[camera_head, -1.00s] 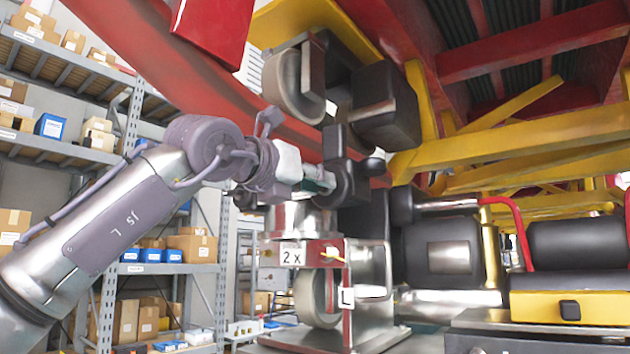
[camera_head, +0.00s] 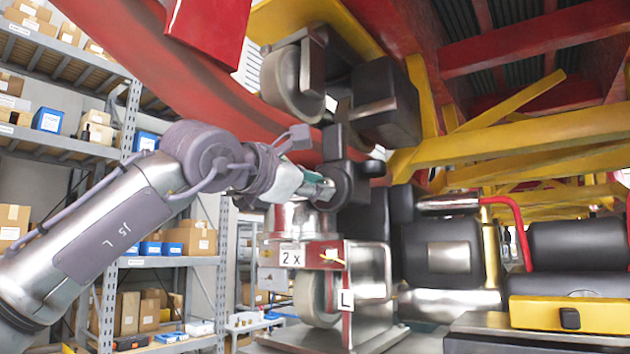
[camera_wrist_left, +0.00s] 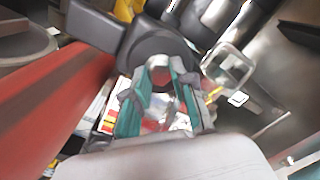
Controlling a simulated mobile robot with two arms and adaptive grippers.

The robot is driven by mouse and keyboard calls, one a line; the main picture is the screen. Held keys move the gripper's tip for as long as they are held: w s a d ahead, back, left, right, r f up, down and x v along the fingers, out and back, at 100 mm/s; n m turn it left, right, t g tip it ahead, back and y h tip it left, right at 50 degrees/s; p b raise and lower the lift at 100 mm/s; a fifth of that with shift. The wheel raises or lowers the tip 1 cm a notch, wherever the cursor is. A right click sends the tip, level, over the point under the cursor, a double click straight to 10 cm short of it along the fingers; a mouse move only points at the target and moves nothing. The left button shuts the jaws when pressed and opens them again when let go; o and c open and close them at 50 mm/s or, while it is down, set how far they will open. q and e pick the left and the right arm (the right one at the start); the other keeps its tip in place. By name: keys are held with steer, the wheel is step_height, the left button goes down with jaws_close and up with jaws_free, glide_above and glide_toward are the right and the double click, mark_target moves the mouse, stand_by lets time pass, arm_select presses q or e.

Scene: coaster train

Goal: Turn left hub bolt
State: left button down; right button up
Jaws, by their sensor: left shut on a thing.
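The left hub (camera_head: 352,184) is a dark round housing on the wheel carrier, just below the red rail. My left gripper (camera_head: 326,188) reaches it from the left, its fingertips against the hub's face. In the left wrist view the two teal-lined fingers (camera_wrist_left: 160,88) close around a grey round bolt head (camera_wrist_left: 158,67) in the middle of the dark hub (camera_wrist_left: 150,42). In the head view the bolt is hidden by the fingers and hub. My right gripper is not in view.
The red rail (camera_head: 200,80) runs close above my left wrist. Wheels sit above (camera_head: 292,85) and below (camera_head: 316,297) the hub. A "2 x" sign (camera_head: 291,256) and an "L" tag (camera_head: 346,300) hang below. Shelves with boxes (camera_head: 188,238) stand behind.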

arm_select(q)
steer(key=shift+d+f+m+p, duration=0.1)
steer(key=shift+f+m+p, duration=0.1)
steer(key=shift+m, duration=0.55)
steer(key=shift+f+m+p, duration=0.1)
steer(key=shift+m+p, duration=0.05)
steer(key=shift+m, duration=0.6)
steer(key=c, duration=1)
jaws_free()
steer(key=shift+r, duration=0.1)
steer(key=shift+o, duration=0.2)
steer(key=shift+r, duration=0.1)
steer(key=v, duration=1.2)
